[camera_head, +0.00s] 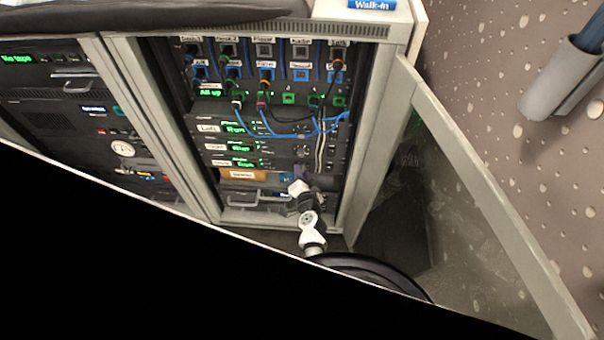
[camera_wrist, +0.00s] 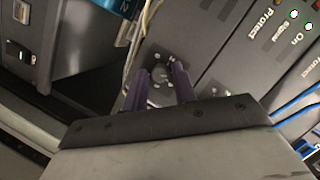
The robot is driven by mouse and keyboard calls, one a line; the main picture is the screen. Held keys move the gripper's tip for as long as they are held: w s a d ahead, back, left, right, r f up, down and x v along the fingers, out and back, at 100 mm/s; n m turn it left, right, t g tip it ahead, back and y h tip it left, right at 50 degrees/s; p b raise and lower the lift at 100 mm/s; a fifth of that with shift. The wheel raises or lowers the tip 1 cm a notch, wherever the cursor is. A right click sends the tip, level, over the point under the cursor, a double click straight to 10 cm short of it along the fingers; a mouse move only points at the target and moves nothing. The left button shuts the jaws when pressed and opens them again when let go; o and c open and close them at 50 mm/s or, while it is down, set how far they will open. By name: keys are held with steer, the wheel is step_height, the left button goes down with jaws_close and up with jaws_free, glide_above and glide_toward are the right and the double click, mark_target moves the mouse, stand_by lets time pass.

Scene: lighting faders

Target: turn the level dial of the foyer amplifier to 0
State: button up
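The gripper looks open. In the head view, my gripper (camera_head: 298,172) is at the right end of the lowest of three stacked amplifiers (camera_head: 240,162). Its small name label is not readable, and my arm hides the dial there. The dial's setting cannot be read.
An open rack door (camera_head: 490,200) stands to the right. Blue cables (camera_head: 300,134) hang before the upper amplifiers. An orange-brown panel (camera_head: 243,175) and a drawer handle (camera_head: 245,200) lie below. Pale cables (camera_wrist: 140,38) run close to my fingers.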

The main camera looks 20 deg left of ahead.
jaws_close()
steer(key=shift+r+p, duration=0.15)
steer(key=shift+p, duration=0.25)
steer(key=shift+a+f+n+t+h+p, duration=0.15)
steer(key=shift+n+t+h+p, duration=0.4)
steer(key=shift+n+h+p, duration=1.3)
steer(key=shift+a+f+n+t+h+p, duration=0.15)
steer(key=shift+n+t+h+p, duration=0.55)
steer(key=shift+n+p, duration=2.15)
steer(key=shift+a+n+t+h+p, duration=0.15)
steer(key=shift+n+t+h+p, duration=0.3)
steer(key=shift+n+h+p, duration=1.9)
steer(key=shift+r+n+y+b, duration=0.1)
steer(key=shift+n+y+b, duration=0.8)
steer(key=shift+n+y, duration=0.15)
